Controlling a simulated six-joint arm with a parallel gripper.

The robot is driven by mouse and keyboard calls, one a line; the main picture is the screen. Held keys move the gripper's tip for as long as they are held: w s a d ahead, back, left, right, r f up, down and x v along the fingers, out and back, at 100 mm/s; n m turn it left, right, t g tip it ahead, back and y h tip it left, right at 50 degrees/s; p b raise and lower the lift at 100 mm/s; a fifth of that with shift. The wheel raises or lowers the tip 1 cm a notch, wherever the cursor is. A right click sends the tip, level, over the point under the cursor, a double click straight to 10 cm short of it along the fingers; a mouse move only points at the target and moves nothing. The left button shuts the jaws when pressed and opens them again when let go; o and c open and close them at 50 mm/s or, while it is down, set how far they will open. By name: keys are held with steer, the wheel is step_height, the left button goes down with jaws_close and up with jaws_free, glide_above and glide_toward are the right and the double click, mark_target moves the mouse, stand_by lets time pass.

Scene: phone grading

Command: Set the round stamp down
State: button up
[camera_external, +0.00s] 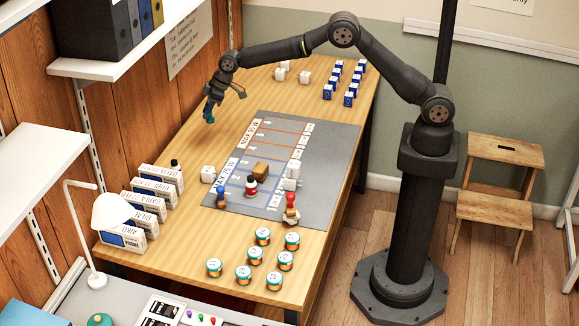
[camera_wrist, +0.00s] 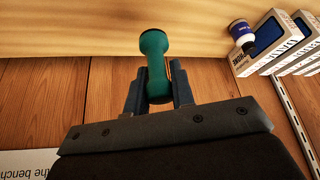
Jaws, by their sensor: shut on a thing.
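The round stamp has a green, waisted handle and shows upright between my two fingers in the wrist view (camera_wrist: 153,62). My gripper (camera_wrist: 158,92) is shut on it. In the outside view my gripper (camera_external: 211,106) hangs at the left side of the wooden table, near the wall, with the stamp (camera_external: 208,117) small and dark green at its tips. The stamp's underside is too small to make out, and I cannot tell whether it touches the table.
White phone boxes (camera_external: 162,178) line the left edge. Teal tins (camera_external: 263,236) stand in front, blue boxes (camera_external: 349,99) behind. Table between gripper and mat is bare.

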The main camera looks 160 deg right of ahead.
steer(key=shift+s+d+f, duration=0.15)
steer(key=shift+s+d, duration=0.05)
steer(key=shift+d, duration=0.05)
steer(key=w+f, duration=0.2)
steer(key=w, duration=0.1)
steer(key=w+d+f, duration=0.1)
steer(key=w+f, duration=0.1)
steer(key=w, duration=0.2)
steer(key=w+d+f, duration=0.1)
steer(key=w+f, duration=0.1)
steer(key=w, duration=0.1)
steer(key=shift+w+d+f, duration=0.25)
steer(key=shift+w+f, duration=0.15)
steer(key=shift+f, duration=1.95)
steer(key=shift+f, duration=0.1)
steer(key=o, duration=0.9)
steer(key=shift+f, duration=0.1)
steer(key=shift+o, duration=0.2)
steer(key=shift+r, duration=0.4)
steer(key=v, duration=1.1)
steer(key=shift+a+r, duration=0.2)
steer(key=shift+r, duration=0.05)
